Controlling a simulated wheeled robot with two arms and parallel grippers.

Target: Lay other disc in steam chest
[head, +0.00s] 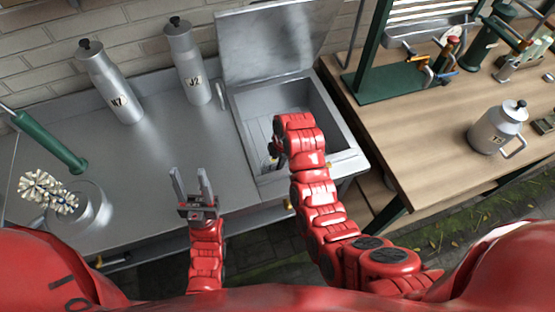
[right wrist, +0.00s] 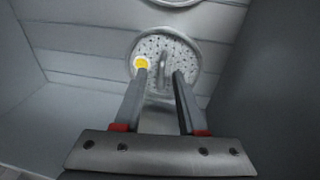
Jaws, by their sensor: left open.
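The steam chest (head: 240,118) is an open metal box with its lid raised, set in the steel counter. My right gripper reaches down into it; in the head view my red arm hides most of it. In the right wrist view the right gripper (right wrist: 161,74) is open, its fingers apart. A round perforated metal disc (right wrist: 186,62) with an upright loop handle and a yellow spot lies flat past the fingertips, the handle between them. The rim of another round metal piece (right wrist: 175,3) shows at the top edge. My left gripper (head: 190,172) is open and empty above the counter's front.
Two metal churns (head: 105,85) (head: 190,65) stand at the counter's back. A round container (head: 95,210), a pale bristly cluster (head: 45,190) and a green-handled tool (head: 55,145) are at the left. A wooden table with a jug (head: 492,130) and green stand (head: 385,85) is right.

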